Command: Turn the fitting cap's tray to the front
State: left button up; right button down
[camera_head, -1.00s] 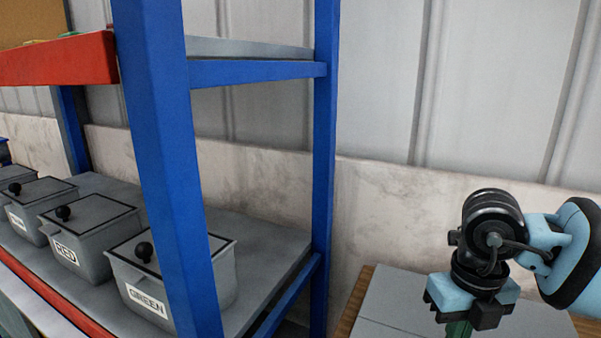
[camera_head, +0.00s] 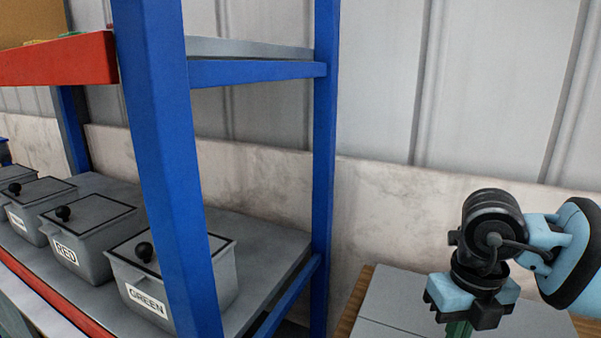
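My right gripper (camera_head: 472,318) comes in from the right and points down over a grey-topped table at the lower right. A dark green piece (camera_head: 458,330) shows just under it, cut off by the bottom edge. I cannot tell whether the gripper holds it, and the fingertips are not clear. My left gripper is not in view. I cannot make out a fitting cap or its tray. Grey lidded bins with black knobs stand on the lower shelf, among them one labelled RED (camera_head: 92,240) and one labelled GREEN (camera_head: 215,283).
A blue rack post (camera_head: 165,150) stands close in front and partly hides the GREEN bin. A second blue post (camera_head: 325,150) stands behind it. A red-edged upper shelf (camera_head: 60,62) carries small coloured things, mostly cut off. The grey-topped table (camera_head: 385,318) is bare where it shows.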

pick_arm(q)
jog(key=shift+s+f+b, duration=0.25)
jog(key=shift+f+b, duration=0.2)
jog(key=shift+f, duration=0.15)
pick_arm(e)
notch_tip(320, 180, down, 2)
jog(key=shift+f, duration=0.2)
